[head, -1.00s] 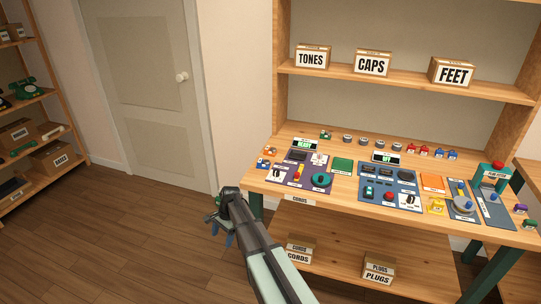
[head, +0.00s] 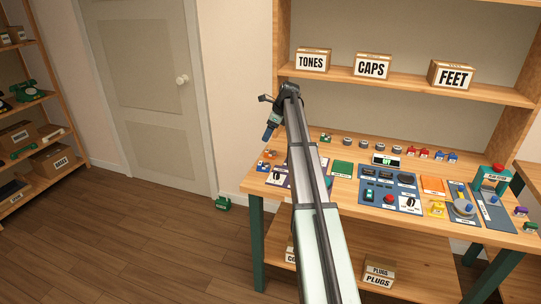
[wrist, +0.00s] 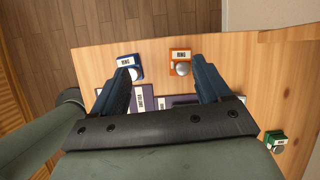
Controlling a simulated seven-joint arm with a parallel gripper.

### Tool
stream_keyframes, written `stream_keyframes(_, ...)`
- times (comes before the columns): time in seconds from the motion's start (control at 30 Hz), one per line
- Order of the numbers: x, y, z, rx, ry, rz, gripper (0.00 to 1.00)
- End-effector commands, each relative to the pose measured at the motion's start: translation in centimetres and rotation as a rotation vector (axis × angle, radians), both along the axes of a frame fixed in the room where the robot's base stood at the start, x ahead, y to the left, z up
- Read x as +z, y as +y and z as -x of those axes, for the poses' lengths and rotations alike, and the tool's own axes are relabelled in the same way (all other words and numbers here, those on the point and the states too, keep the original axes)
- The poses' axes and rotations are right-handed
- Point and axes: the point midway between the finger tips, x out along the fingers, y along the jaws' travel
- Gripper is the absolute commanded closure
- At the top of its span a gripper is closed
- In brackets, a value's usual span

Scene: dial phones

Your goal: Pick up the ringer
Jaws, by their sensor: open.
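Small ringers, each with a silver dome and a label reading RING, sit on the wooden workbench (head: 340,205). In the wrist view a blue ringer (wrist: 131,68) is by the left finger, and an orange ringer (wrist: 180,67) is between the fingers toward the right one. A green ringer (wrist: 275,142) lies farther right, outside the fingers. My gripper (wrist: 163,82) is open and empty above the bench. In the head view my gripper (head: 269,130) is raised over the bench's left end, and my arm hides part of the bench.
Purple and blue panels (head: 390,190) with phone parts cover the bench middle. A small green object (head: 223,203) lies on the floor left of the bench.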

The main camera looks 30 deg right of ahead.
Motion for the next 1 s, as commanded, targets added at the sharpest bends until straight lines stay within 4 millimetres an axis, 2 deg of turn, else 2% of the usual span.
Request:
stream_keyframes(0.03,0.5,-2.1,0.4,-0.042,0.009,-0.003,0.23)
stream_keyframes(0.1,1.0,-3.9,1.0,-0.087,0.02,-0.007,0.23)
stream_keyframes(0.27,1.4,-5.9,1.7,-0.136,0.032,-0.014,0.23)
stream_keyframes(0.47,0.1,-5.7,1.4,-0.142,0.035,-0.014,0.23)
stream_keyframes(0.8,-4.9,-4.3,-0.3,-0.139,0.035,-0.014,0.23)
stream_keyframes(1.0,-6.5,-3.8,-0.8,-0.139,0.034,-0.013,0.23)
